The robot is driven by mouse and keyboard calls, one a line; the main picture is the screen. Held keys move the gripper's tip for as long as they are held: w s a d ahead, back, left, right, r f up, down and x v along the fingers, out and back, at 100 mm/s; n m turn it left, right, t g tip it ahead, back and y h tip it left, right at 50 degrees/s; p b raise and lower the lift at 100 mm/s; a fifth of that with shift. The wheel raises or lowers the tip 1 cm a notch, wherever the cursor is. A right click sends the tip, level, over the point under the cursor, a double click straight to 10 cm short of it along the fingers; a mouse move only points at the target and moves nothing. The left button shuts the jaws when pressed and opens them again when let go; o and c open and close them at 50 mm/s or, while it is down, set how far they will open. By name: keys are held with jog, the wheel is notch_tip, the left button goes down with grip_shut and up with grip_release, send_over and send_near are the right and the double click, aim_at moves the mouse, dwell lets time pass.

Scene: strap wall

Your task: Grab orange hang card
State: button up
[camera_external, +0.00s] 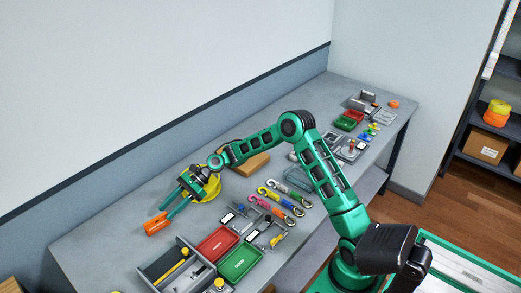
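An orange flat piece (156,224), which looks like the orange hang card, is at the left part of the grey table. My gripper (167,212) reaches down and left, with its two long green fingers ending at the upper right edge of the orange piece. The fingers appear spread, with a gap between them. Whether they close on the piece or only stand beside it is too small to tell. I cannot tell whether the piece lies on the table or is lifted.
A yellow round thing (207,190) is partly hidden under my gripper. Colored hook straps (280,198), a red tray (217,244), a green tray (240,262) and a grey divided box (176,266) stand to the right. The table's left end is mostly clear.

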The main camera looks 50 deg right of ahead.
aim_at(157, 222)
jog(key=shift+s+x, duration=0.1)
jog(key=shift+x, duration=1.6)
jog(key=shift+s+x, duration=0.15)
jog(key=shift+x, duration=1.6)
grip_shut()
